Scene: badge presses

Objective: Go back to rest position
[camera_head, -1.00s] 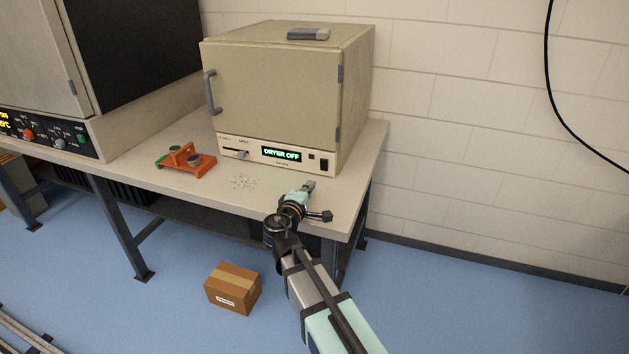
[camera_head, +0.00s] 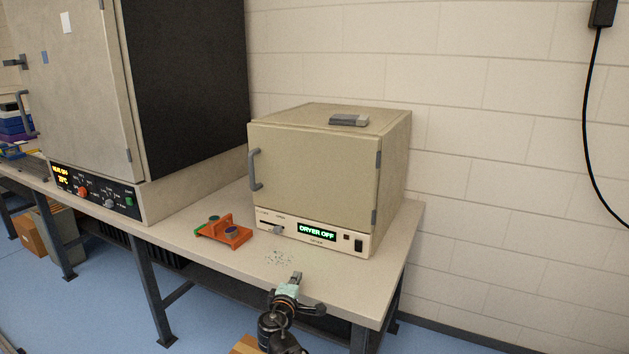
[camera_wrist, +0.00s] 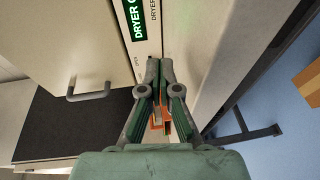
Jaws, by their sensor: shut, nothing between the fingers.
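My gripper (camera_head: 296,277) is in front of the small dryer, low over the front part of the table. Its fingers are together with nothing held between them. In the wrist view my gripper (camera_wrist: 160,66) points toward the dryer's display panel, with its fingers closed. The beige dryer (camera_head: 314,170) has its door closed, and its green display reads "DRYER OFF". An orange holder (camera_head: 229,235) with round dark pieces stands on the table to the left of my gripper. Part of the orange holder (camera_wrist: 156,124) shows behind the fingers in the wrist view.
A larger oven (camera_head: 90,100) stands at the left on the same table (camera_head: 190,250). Small grey bits (camera_head: 279,257) lie on the tabletop in front of the dryer. A grey block (camera_head: 349,120) rests on the dryer. A cardboard box (camera_head: 247,346) is on the floor.

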